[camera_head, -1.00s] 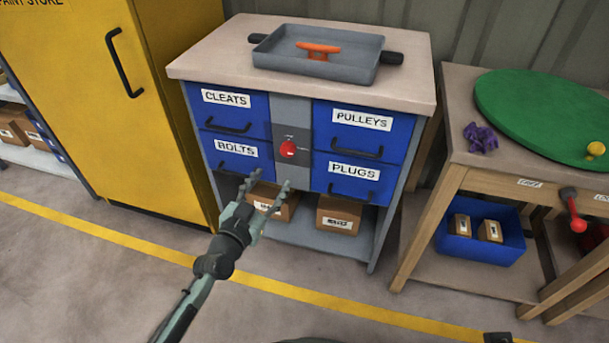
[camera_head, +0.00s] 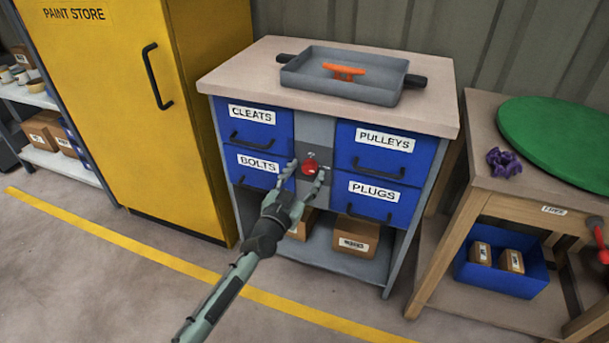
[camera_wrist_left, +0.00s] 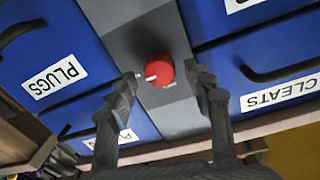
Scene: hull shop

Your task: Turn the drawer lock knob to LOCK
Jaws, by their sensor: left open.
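The red lock knob (camera_head: 310,168) sits on a dark plate in the grey middle panel of the drawer cabinet (camera_head: 318,130). It also shows in the left wrist view (camera_wrist_left: 159,70), with a pale mark on its left side. My left gripper (camera_head: 306,177) is open, with one finger on each side of the knob as the head view shows it. In the left wrist view its fingertips (camera_wrist_left: 163,78) are spread wide at the knob's left and right, apart from it. I cannot tell the depth left between fingertips and knob. No lettering around the knob can be read. My right gripper is not seen.
Blue drawers labelled CLEATS, BOLTS, PULLEYS and PLUGS (camera_head: 374,193) flank the panel, with protruding black handles. A grey tray (camera_head: 310,72) with an orange cleat (camera_head: 344,72) stands on top. A yellow cabinet (camera_head: 130,110) stands left, a wooden table (camera_head: 470,200) right.

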